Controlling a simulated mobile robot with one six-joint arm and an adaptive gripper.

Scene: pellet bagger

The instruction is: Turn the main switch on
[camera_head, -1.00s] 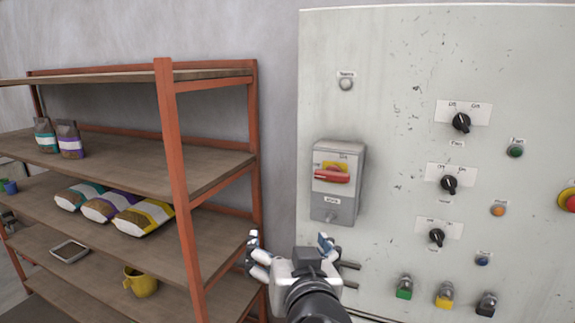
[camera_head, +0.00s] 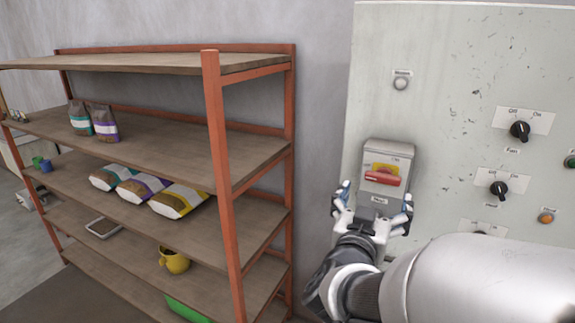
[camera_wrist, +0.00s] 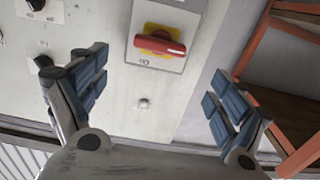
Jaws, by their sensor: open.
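The main switch is a red handle (camera_head: 382,179) on a yellow plate (camera_head: 386,168), set in a grey box (camera_head: 402,150) on the control panel. The handle lies about level in the head view. In the wrist view the red handle (camera_wrist: 160,44) shows ahead of my gripper, nearer the top of the picture, between the two fingers. My gripper (camera_head: 375,200) is open and empty, just in front of and below the handle in the head view. In the wrist view its blue-padded fingers (camera_wrist: 155,95) stand wide apart, clear of the handle.
The pale panel (camera_head: 440,70) carries black knobs, such as the Fan knob (camera_head: 520,130), right of the switch. An orange shelf rack (camera_head: 222,180) with bags and a yellow mug (camera_head: 174,261) stands to the left. Bare wall lies between rack and panel.

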